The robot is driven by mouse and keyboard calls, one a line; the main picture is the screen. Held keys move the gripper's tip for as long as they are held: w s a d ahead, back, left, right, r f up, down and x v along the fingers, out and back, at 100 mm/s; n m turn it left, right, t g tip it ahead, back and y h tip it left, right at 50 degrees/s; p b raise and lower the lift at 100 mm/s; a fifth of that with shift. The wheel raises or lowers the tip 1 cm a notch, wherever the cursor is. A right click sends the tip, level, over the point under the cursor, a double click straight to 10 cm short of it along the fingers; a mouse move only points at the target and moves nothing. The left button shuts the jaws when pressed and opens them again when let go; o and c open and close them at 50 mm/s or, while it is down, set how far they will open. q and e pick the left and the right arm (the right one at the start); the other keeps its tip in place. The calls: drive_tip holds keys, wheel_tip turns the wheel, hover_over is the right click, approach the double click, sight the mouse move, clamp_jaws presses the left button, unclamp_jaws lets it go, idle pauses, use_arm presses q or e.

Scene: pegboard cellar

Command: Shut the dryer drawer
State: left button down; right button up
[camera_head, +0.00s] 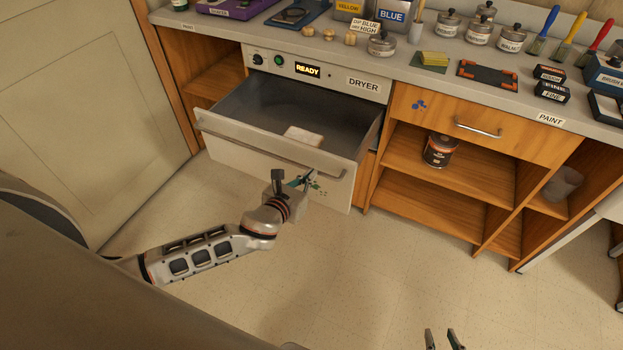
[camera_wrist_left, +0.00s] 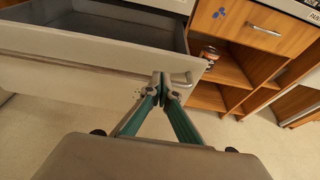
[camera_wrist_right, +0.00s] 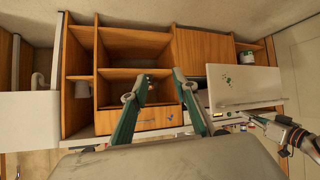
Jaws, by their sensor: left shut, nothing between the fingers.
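The dryer drawer (camera_head: 250,148) is pulled well out below the dryer panel (camera_head: 318,72), which reads READY. Its front is pale, with a long bar handle. A pale block (camera_head: 303,136) lies inside the drawer. My left gripper (camera_head: 304,180) is shut and empty, close to the front near the handle's right end; I cannot tell whether it touches. In the left wrist view its fingertips (camera_wrist_left: 160,78) meet in front of the drawer front (camera_wrist_left: 70,75). My right gripper (camera_head: 441,338) is open and empty, low over the floor. Its spread fingers also show in the right wrist view (camera_wrist_right: 160,85).
Right of the dryer stand open wooden shelves with a dark can (camera_head: 439,150), under a shut wooden drawer (camera_head: 480,125). The counter above holds tins, brushes and trays. A pale door (camera_head: 75,95) is at the left. The floor (camera_head: 370,270) before the cabinets is clear.

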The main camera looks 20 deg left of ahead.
sight(324, 161)
use_arm(q)
drive_tip(key=b+x, duration=0.1)
drive_tip(key=x, duration=0.4)
drive_tip(key=shift+w+f, duration=0.2)
drive_tip(key=shift+f, duration=0.05)
drive_tip(key=shift+w+d+f, duration=0.1)
drive_tip(key=shift+w, duration=0.4)
use_arm(e)
drive_tip(key=shift+w+d+f, duration=0.15)
drive_tip(key=shift+d+f, duration=0.15)
use_arm(q)
drive_tip(key=shift+w, duration=0.1)
